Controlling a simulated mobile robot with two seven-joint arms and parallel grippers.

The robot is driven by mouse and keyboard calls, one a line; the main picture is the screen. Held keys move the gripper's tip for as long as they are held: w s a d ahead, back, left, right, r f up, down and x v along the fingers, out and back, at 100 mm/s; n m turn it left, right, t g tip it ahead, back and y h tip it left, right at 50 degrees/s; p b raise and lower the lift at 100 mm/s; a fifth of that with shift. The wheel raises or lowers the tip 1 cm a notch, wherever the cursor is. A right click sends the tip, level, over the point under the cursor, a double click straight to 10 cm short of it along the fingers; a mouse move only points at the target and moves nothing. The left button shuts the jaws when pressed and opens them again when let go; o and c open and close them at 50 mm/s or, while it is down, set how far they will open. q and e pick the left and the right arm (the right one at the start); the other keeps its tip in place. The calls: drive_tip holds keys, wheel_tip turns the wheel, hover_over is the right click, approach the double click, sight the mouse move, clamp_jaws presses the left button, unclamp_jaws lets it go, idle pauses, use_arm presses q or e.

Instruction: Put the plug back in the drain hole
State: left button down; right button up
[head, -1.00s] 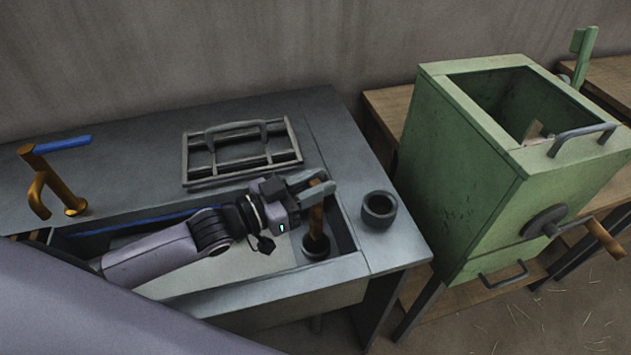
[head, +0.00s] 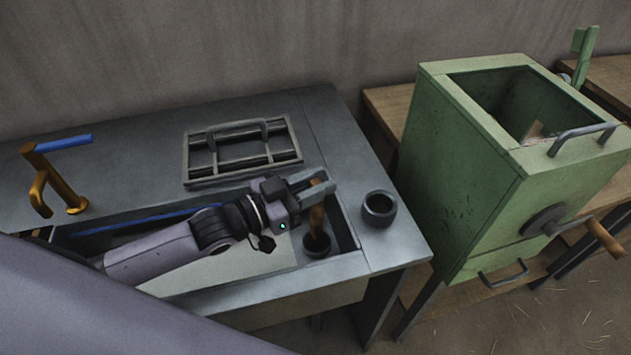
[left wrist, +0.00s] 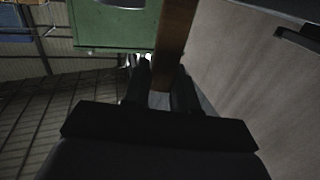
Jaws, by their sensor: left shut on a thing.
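The plug (head: 317,218) has a brown wooden handle, which stands nearly upright at the right end of the sink basin (head: 345,237). My left gripper (head: 318,183) is shut on the upper part of this handle. The left wrist view also shows the brown handle (left wrist: 174,45) between the two dark fingers (left wrist: 160,98). A dark round piece (head: 317,248) surrounds the handle's lower end. I cannot tell whether it is the plug's base or the drain's rim, and the hole itself is not clearly visible. My right gripper is not in view.
A dark, hollow round cup (head: 379,208) stands on the counter right of the basin. A metal rack (head: 243,170) lies behind my gripper. A brass tap (head: 55,190) with a blue lever is at left. A green box (head: 470,190) with a crank stands at right.

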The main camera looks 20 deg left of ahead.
use_arm(q)
drive_tip(key=shift+f+b, duration=0.35)
drive_tip(key=shift+f, duration=0.2)
drive_tip(key=c, duration=1.2)
unclamp_jaws()
drive_tip(key=shift+o, duration=0.2)
drive_tip(key=shift+s, duration=0.1)
drive_tip(key=p+v, duration=0.4)
drive_tip(key=v, duration=0.7)
drive_tip(key=shift+p, duration=0.3)
